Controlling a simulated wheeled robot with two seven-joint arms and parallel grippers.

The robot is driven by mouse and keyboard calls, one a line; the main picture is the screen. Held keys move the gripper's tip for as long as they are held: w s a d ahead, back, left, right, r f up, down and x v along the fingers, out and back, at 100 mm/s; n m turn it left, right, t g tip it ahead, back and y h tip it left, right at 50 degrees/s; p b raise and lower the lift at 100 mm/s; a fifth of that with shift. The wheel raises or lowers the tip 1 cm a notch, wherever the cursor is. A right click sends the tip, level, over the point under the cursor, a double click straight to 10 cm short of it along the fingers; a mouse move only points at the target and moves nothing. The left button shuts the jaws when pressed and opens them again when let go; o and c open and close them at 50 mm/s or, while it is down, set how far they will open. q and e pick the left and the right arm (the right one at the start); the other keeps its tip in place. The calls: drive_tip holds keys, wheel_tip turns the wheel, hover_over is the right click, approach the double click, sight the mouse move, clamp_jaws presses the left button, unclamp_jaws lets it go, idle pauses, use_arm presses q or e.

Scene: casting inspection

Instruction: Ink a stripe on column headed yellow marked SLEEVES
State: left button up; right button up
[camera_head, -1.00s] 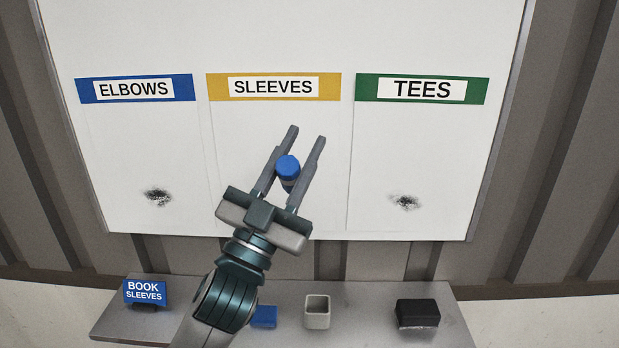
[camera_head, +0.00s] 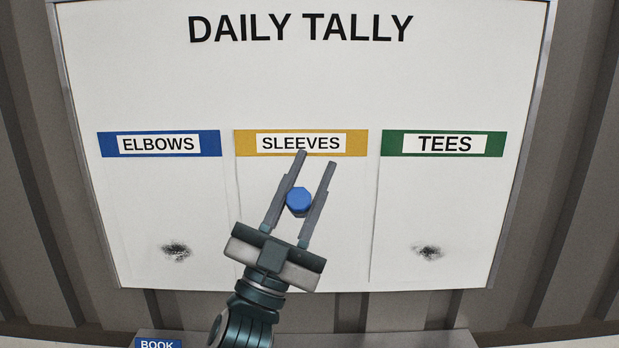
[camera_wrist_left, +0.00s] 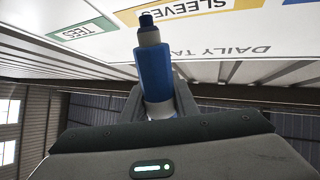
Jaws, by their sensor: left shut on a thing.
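The yellow SLEEVES header (camera_head: 255,142) tops the middle column of the white DAILY TALLY board (camera_head: 300,85). The column below it shows no ink where it is visible; my arm hides part of it. My left gripper (camera_head: 314,168) is in front of this column, shut on a blue marker (camera_head: 299,203). In the left wrist view the marker (camera_wrist_left: 154,72) stands between the fingers with its dark tip pointing toward the board. The yellow header also shows there (camera_wrist_left: 210,7). I cannot tell whether the tip touches the board. My right gripper is not in view.
The blue ELBOWS header (camera_head: 110,145) and green TEES header (camera_head: 490,145) flank the column, each with a dark smudge low beneath it. A shelf (camera_head: 400,340) with a blue BOOK sign (camera_head: 157,343) lies below the board. Ribbed wall surrounds the board.

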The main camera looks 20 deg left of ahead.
use_arm(q)
drive_tip(key=w, duration=0.2)
drive_tip(key=w+a+b, duration=0.1)
drive_tip(key=w, duration=0.2)
drive_tip(key=shift+w+a+b, duration=0.3)
drive_tip(key=shift+a+b, duration=0.05)
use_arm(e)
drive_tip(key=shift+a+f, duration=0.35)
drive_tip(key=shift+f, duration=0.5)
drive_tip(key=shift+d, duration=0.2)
use_arm(q)
drive_tip(key=shift+w+a, duration=0.1)
drive_tip(key=shift+w, duration=0.25)
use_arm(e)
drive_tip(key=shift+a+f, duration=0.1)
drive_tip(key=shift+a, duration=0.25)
use_arm(q)
drive_tip(key=shift+w+a, duration=0.15)
drive_tip(key=shift+w, duration=0.35)
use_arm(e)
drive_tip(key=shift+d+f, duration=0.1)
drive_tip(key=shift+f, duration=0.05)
use_arm(q)
drive_tip(key=shift+f+b, duration=0.2)
drive_tip(key=shift+b, duration=0.1)
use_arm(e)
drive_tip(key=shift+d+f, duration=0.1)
